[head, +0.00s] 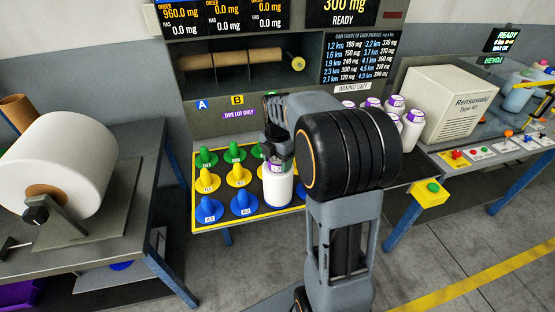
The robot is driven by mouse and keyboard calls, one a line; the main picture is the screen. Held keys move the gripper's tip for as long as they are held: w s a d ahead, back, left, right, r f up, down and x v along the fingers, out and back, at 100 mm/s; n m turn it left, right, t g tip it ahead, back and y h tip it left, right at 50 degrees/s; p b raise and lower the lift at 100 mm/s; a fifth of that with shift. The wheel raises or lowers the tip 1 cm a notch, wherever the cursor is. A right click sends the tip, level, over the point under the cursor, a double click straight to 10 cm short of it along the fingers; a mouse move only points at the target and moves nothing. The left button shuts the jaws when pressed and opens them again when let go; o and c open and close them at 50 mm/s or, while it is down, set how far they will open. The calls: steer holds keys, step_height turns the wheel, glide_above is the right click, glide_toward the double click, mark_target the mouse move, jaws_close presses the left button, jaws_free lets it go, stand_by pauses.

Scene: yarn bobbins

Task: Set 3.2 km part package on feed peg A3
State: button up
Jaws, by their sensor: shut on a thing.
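My gripper (277,160) is shut on the top of a white yarn package (278,187) with a purple band near its top. The package is upright over the right part of the yellow-edged peg board (225,227). The front row has blue pegs; the left one (208,211) appears marked A1, with a second blue peg (243,205) beside it. The package covers the place to the right of these, where A3 would be, so that peg is hidden. I cannot tell whether the package is on a peg or above it.
Yellow pegs (238,176) and green pegs (207,157) stand behind the blue row. Several white packages with purple tops (412,128) stand right of my arm, beside a beige machine (450,108). A large white roll (62,165) is on the left table.

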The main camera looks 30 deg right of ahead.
steer(key=shift+f, duration=0.25)
steer(key=o, duration=1.6)
step_height(320, 180, up, 14)
steer(key=shift+f, duration=0.1)
